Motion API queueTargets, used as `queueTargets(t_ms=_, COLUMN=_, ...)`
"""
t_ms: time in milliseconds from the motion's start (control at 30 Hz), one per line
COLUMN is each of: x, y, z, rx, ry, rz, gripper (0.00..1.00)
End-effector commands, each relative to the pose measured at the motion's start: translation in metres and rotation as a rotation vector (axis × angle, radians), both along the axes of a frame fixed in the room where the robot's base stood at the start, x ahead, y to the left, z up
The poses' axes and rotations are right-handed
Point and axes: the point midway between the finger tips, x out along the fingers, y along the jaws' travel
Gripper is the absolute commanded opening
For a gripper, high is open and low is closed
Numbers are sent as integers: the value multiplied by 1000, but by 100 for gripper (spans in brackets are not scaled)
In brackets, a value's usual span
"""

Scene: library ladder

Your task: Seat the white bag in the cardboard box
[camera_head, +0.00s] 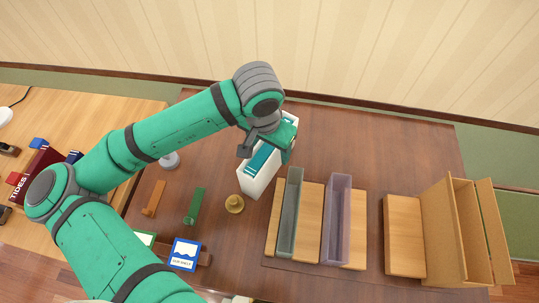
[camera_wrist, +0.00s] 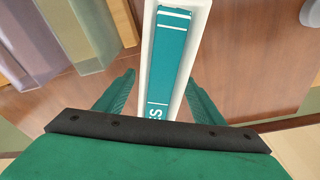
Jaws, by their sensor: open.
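The white bag (camera_head: 250,184) stands upright on the brown table, below the end of my arm, with a teal book (camera_head: 263,158) in it. In the wrist view the white bag (camera_wrist: 146,45) shows as pale walls around the teal book (camera_wrist: 171,50). My gripper (camera_wrist: 160,95) is open, with one green finger on each side of the bag and book; I cannot tell whether they touch. In the head view my gripper (camera_head: 283,140) hides the bag's far part.
A wooden block (camera_head: 403,235) lies against the box's left side. A grey-green tray (camera_head: 290,215) and a purple tray (camera_head: 337,215) stand on wooden boards between bag and box. The table's back right is clear.

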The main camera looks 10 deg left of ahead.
Motion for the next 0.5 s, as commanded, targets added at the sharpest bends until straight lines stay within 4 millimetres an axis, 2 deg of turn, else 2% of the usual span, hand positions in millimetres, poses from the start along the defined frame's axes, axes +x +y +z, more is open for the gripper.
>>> queueTargets(t_ms=100, x=2, y=-1, z=-15, rx=-1, ry=1, rz=1, gripper=62)
queueTargets(t_ms=200, x=3, y=-1, z=-21, rx=1, ry=2, rz=0, gripper=62)
queueTargets(t_ms=433, x=3, y=-1, z=-23, rx=0, ry=1, rz=0, gripper=62)
queueTargets(t_ms=467, x=3, y=-1, z=-22, rx=0, ry=1, rz=0, gripper=60)
queueTargets(t_ms=500, x=3, y=-1, z=-22, rx=0, ry=1, rz=0, gripper=51)
